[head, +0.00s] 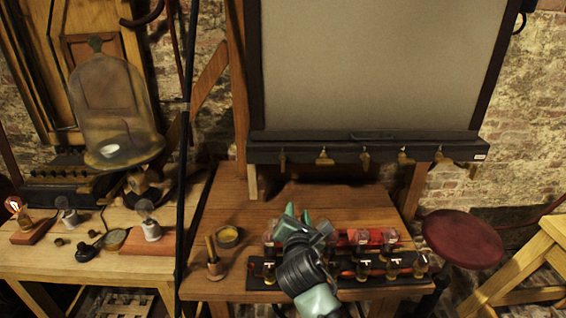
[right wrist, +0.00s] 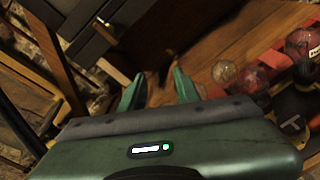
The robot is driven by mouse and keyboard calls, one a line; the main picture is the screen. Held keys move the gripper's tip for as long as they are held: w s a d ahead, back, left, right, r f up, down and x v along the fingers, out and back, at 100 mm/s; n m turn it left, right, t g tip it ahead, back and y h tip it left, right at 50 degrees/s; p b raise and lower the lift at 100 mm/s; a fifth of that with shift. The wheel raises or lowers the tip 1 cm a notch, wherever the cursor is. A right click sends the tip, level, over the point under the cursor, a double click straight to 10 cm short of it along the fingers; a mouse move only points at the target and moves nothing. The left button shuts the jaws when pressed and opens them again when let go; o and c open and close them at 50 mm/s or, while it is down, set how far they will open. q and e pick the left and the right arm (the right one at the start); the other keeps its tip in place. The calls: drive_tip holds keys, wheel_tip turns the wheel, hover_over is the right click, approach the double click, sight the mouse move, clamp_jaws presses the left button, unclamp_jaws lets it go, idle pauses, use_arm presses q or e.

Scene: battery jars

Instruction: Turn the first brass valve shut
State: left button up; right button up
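Several brass valves hang in a row under the dark ledge of a grey panel in the head view. The leftmost brass valve (head: 283,161) points down; one to its right (head: 323,156) has a wider crosspiece. A small brass fitting (right wrist: 104,22) on a dark bar shows in the right wrist view; I cannot tell which valve it is. My right gripper (head: 298,213) is over the table, below and apart from the valves. In the right wrist view its two green fingers (right wrist: 159,88) are spread with nothing between them. My left gripper is out of view.
Glass jars (head: 360,238) on a red rack and a dark row of terminals (head: 350,282) stand around my right forearm. The table's back (head: 330,195) is clear. A red stool (head: 462,238) stands right.

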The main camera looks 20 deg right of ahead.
sight(283, 162)
drive_tip(key=w+a+r+n+t, duration=0.2)
drive_tip(key=w+r+n+t, duration=0.1)
drive_tip(key=w+r+n, duration=0.4)
drive_tip(key=x, duration=0.3)
drive_tip(key=r+x, duration=0.1)
drive_tip(key=x, duration=0.2)
drive_tip(key=shift+d+r+p, duration=0.15)
drive_tip(key=shift+p, duration=0.15)
drive_tip(key=shift+c, duration=0.3)
clamp_jaws()
